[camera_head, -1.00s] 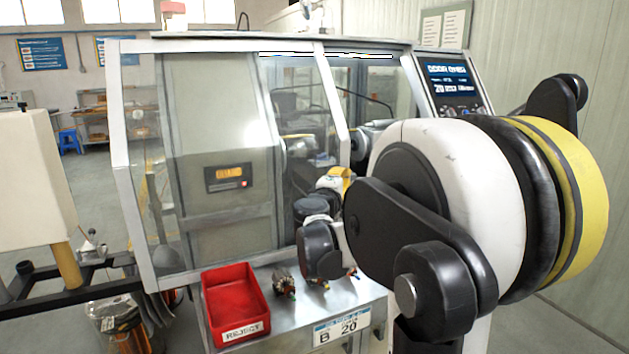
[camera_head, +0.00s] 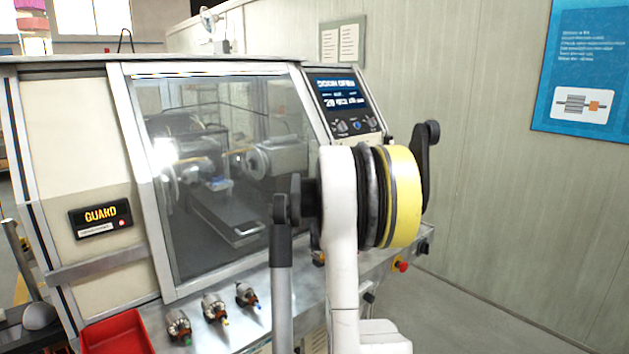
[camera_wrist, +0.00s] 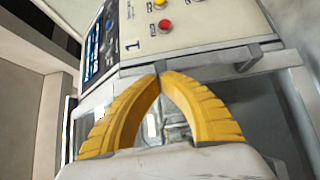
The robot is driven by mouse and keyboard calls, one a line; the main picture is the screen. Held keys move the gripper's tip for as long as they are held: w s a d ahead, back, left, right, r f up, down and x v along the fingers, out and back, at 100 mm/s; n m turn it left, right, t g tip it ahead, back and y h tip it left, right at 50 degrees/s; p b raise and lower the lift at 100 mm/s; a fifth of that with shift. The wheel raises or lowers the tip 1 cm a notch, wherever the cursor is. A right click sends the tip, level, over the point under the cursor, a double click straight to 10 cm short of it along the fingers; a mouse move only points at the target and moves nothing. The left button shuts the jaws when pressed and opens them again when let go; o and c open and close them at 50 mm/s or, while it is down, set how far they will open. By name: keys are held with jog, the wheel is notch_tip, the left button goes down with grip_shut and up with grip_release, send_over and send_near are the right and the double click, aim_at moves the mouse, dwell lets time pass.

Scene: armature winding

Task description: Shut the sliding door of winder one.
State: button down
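Winder one's sliding door (camera_head: 138,160) is a glass pane in a pale metal frame. In the head view it stands over the window of the winding chamber, clear of the cream guard panel (camera_head: 85,165) to its left. Its right post lies close to the control console; I cannot tell if any gap is left. The console screen (camera_head: 337,92) seems to read "DOOR OPEN", blurred. In the wrist view my gripper (camera_wrist: 163,73) has its yellow fingers together at the tips, with nothing seen between them, before the panel marked "1" (camera_wrist: 135,42). My arm hides the gripper in the head view.
Several small armatures (camera_head: 214,308) lie on the metal ledge below the door, beside a red bin (camera_head: 118,334). A red button (camera_head: 401,266) sticks out at the ledge's right end.

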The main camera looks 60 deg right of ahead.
jog(key=shift+s+d, duration=0.3)
jog(key=shift+d, duration=0.6)
jog(key=shift+s+d, duration=0.25)
jog(key=shift+d, duration=0.6)
jog(key=shift+a, duration=0.1)
jog(key=shift+w+a, duration=0.2)
jog(key=shift+a, duration=0.05)
jog(key=w+a+p+v, duration=0.1)
jog(key=w+p+v, duration=0.1)
jog(key=v, duration=1)
jog(key=shift+a, duration=0.2)
jog(key=shift+a, duration=0.1)
